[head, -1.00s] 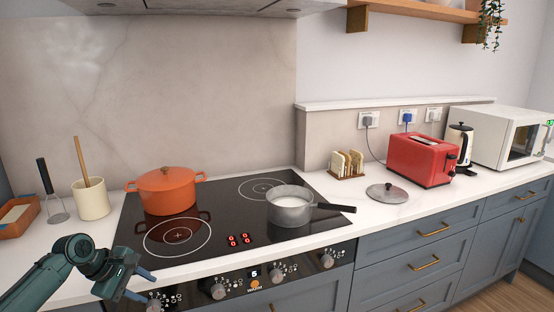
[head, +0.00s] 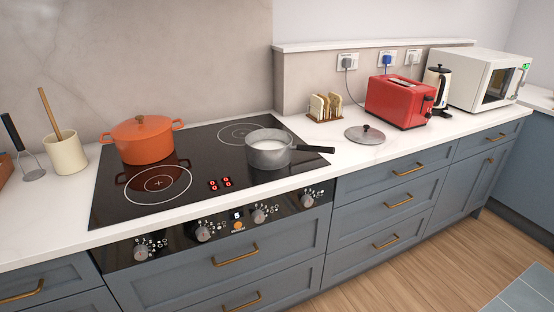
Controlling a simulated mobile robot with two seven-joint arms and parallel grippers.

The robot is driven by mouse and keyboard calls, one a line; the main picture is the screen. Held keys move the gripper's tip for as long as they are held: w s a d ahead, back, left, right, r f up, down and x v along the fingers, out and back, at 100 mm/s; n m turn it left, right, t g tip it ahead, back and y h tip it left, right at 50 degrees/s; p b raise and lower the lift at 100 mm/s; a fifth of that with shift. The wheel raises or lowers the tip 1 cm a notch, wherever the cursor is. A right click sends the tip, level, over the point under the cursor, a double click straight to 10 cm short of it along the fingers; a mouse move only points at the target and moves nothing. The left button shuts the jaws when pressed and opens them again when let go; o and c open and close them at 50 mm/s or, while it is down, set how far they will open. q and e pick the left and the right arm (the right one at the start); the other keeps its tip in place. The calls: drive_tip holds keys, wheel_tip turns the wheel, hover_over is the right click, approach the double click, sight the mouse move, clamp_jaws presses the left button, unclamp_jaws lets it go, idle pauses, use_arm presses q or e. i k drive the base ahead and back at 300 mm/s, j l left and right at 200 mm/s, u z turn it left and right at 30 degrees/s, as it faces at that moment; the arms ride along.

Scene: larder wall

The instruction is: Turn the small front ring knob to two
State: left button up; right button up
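The control panel (head: 180,240) on the front of the cooker carries several grey knobs in a row. From left to right they are the first knob (head: 141,252), the second knob (head: 203,233), the third knob (head: 260,215) and the last knob (head: 307,200). Small printed marks surround each knob, too small to read. I cannot tell which knob serves the small front ring. A grey saucepan (head: 270,154) with white contents stands on the front right of the black hob (head: 205,160). Red digits (head: 220,184) glow on the hob, apparently zeros. Neither gripper is in view.
An orange pot (head: 142,142) stands at the back left of the hob, with a bare ringed zone (head: 158,184) before it. A lid (head: 365,134), toast rack (head: 325,108) and red toaster (head: 399,101) stand to the right. The floor (head: 400,260) before the drawers is clear.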

sight(258, 216)
drive_tip(key=k+j+u, duration=0.1)
drive_tip(key=u, duration=0.25)
drive_tip(key=j+u, duration=0.3)
drive_tip(key=i+j+u, duration=0.15)
drive_tip(key=i, duration=0.35)
drive_tip(key=j, duration=0.1)
